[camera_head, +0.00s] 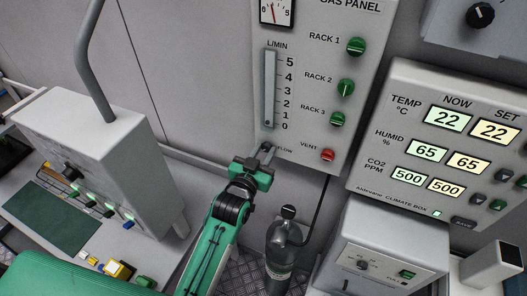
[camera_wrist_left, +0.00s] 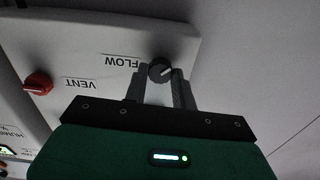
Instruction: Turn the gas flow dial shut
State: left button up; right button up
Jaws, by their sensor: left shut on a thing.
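The gas panel (camera_head: 301,70) is a pale upright panel on the back wall, with a flow gauge in L/MIN. The gas flow dial (camera_wrist_left: 160,70) is a small dark round knob with a light pointer line, beside the word FLOW, near the panel's lower edge. My left gripper (camera_head: 266,150) reaches up to it from below. In the left wrist view, its two fingers (camera_wrist_left: 160,85) stand on either side of the dial and are shut on it. In the head view the dial is mostly hidden by the gripper. My right gripper does not show.
Green knobs for racks 1 (camera_head: 356,46), 2 (camera_head: 346,88) and 3 (camera_head: 337,119) and a red vent knob (camera_head: 327,155) sit right of the gauge. A climate box (camera_head: 400,85) is further right. A dark bottle (camera_head: 281,255) stands below the panel.

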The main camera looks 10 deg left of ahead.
pick_arm(q)
jog(key=shift+f+n, duration=0.1)
jog(key=shift+n, duration=0.3)
jog(key=o, duration=1)
jog(key=shift+s, duration=0.25)
jog(key=shift+s+a+b, duration=0.45)
jog(key=shift+s+b, duration=0.45)
jog(key=shift+s, duration=1.3)
jog(key=shift+s+a+b, duration=0.45)
jog(key=shift+s+b, duration=0.4)
jog(key=shift+s, duration=1.3)
jog(key=shift+s+a+b, duration=0.45)
jog(key=shift+s+b, duration=0.45)
jog(key=shift+s, duration=1.3)
